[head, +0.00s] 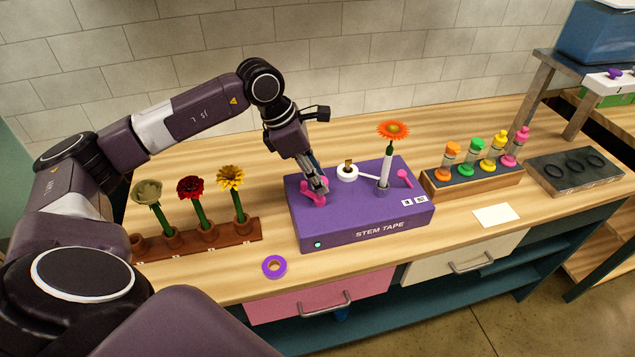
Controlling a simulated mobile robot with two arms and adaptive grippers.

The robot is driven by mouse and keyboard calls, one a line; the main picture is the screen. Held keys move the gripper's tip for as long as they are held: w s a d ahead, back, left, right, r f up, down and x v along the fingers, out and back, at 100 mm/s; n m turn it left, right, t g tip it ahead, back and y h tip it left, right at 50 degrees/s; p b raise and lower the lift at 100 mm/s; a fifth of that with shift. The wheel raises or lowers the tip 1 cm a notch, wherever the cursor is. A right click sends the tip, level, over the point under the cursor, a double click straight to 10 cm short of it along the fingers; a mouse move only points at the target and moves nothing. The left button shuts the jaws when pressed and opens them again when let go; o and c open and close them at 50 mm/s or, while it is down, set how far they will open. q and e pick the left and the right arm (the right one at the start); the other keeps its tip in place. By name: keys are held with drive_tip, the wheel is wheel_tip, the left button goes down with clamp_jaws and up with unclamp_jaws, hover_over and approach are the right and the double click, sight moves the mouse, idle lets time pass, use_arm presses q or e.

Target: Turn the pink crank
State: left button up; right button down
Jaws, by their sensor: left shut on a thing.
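The purple stem tape machine (365,218) stands on the wooden bench. My left gripper (320,187) reaches down from above to its top left side and is shut on a pink crank (309,195). The fingers hide part of the crank. A second pink piece (404,178) sticks up at the right of the machine's top. An orange flower (393,130) stands upright in a holder on the machine, beside a white tape roll (347,173). My right gripper is not in view.
A brown rack (225,236) with several flowers stands left of the machine. A purple tape ring (274,267) lies near the front edge. On the right are a rack with colored-topped bottles (470,185), a white card (495,215) and a dark-topped block (575,172).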

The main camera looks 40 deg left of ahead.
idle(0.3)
use_arm(q)
drive_tip(key=o, duration=1.1)
drive_tip(key=v, duration=1.2)
drive_tip(key=shift+a, duration=0.1)
